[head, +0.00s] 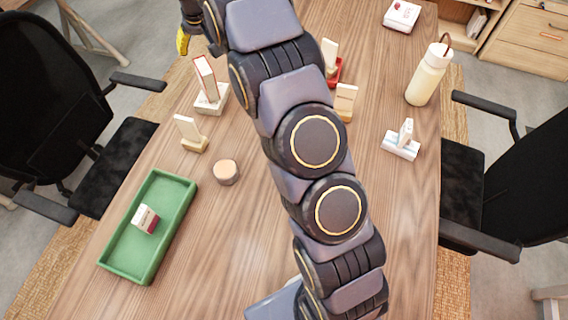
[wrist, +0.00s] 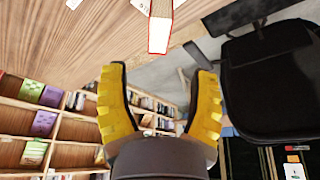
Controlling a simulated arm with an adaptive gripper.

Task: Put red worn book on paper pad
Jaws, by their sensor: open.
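A book with a red spine edge and pale pages (head: 205,79) stands upright on a white, block-like base (head: 212,104) at the left of the table; this is likely the red worn book. A red-edged pale book (wrist: 160,34) also shows at the top of the wrist view, beyond the fingertips. A white, flat pad-like block with red print (head: 401,16) lies at the far right; I cannot tell whether it is the paper pad. My gripper (wrist: 162,72) is open, its yellow fingers apart with nothing between them. In the head view only a yellow finger shows, at the top left.
A green tray (head: 108,264) holds a small white and dark red block (head: 145,218). A round tan-topped object (head: 226,171), several small upright pieces on bases and a cream bottle (head: 428,76) stand on the table. Black chairs flank it. My arm hides the table's middle.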

